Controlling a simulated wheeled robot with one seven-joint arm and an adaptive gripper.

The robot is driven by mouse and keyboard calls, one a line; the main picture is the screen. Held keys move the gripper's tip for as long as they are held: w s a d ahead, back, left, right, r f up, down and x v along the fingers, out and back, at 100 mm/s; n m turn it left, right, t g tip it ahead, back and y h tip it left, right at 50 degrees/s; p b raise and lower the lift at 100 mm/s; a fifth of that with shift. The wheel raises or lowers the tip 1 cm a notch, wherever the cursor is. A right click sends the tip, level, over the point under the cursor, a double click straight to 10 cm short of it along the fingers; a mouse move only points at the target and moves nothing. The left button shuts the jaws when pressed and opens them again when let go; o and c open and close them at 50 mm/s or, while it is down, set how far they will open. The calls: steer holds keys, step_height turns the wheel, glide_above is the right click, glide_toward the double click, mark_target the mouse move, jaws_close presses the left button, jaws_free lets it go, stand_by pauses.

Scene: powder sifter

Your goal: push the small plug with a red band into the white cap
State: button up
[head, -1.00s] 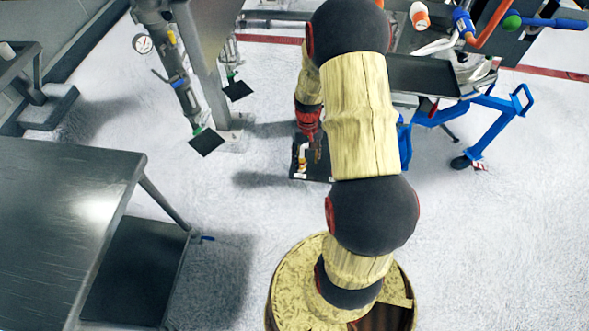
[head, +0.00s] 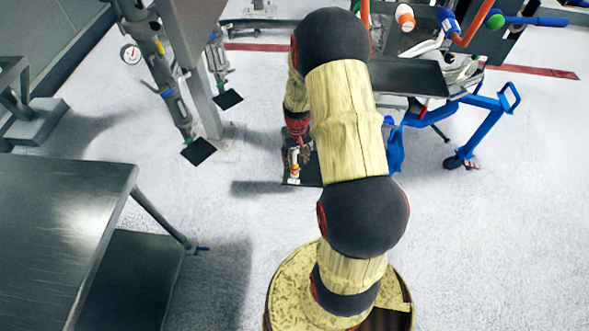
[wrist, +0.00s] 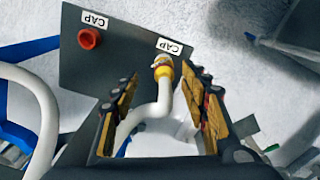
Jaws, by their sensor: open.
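In the wrist view a dark panel (wrist: 120,55) carries two "CAP" labels. A red cap (wrist: 89,38) sits by the left label. By the right label is a whitish fitting (wrist: 161,60) with a yellow collar (wrist: 163,73) on a bent white pipe (wrist: 150,110). I cannot make out a separate plug or a clear red band. My gripper (wrist: 165,78) is open, its fingers on either side of the pipe and collar, with visible gaps to both. In the head view my gripper (head: 297,140) is above the panel (head: 312,172), partly covering the white pipe.
In the head view a metal table (head: 60,215) stands at the left. A blue-legged frame (head: 485,125) stands right of the panel, and a post with a gauge (head: 131,54) stands upper left.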

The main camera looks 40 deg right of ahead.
mark_target(295, 167)
steer(key=f, duration=0.1)
steer(key=f+b, duration=0.1)
steer(key=f, duration=0.1)
steer(key=f+b, duration=0.1)
steer(key=f, duration=0.1)
steer(key=shift+w+a+f, duration=0.15)
steer(key=shift+w, duration=0.2)
steer(key=c, duration=1.1)
jaws_close()
